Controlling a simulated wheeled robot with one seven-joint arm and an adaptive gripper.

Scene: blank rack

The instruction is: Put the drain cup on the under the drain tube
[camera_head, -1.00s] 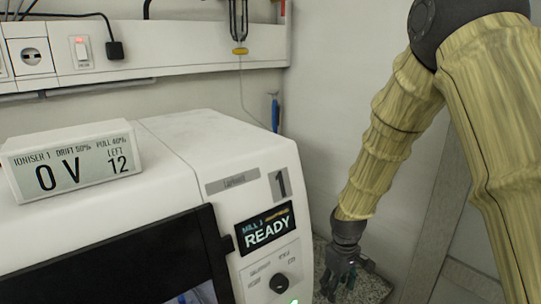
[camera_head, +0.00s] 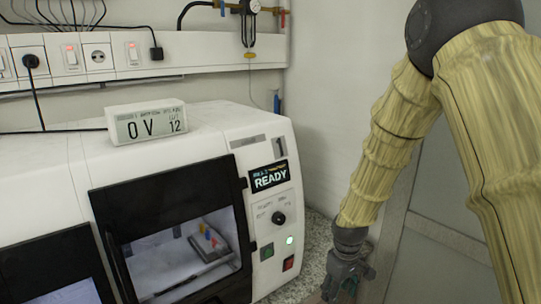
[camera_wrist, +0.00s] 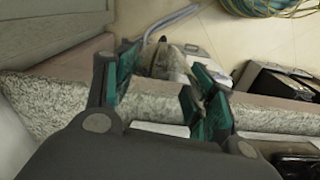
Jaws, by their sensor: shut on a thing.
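My gripper (camera_head: 337,292) is low at the right of the mill in the head view, partly cut off by the bottom edge. In the wrist view my gripper (camera_wrist: 165,80) has its two green-padded fingers apart, shut on a pale, greyish thing. I take this thing to be the drain cup (camera_wrist: 172,63); its shape is hard to make out. A grey hose (camera_wrist: 168,27) runs over the floor beyond the fingertips. I cannot tell whether it is the drain tube.
The white mill (camera_head: 220,135) reading READY stands on a speckled worktop (camera_head: 316,245) left of my arm. In the wrist view the worktop edge (camera_wrist: 65,92) passes under the fingers. Dark boxes (camera_wrist: 282,82) and a coiled green hose (camera_wrist: 270,5) lie beyond on the pale floor.

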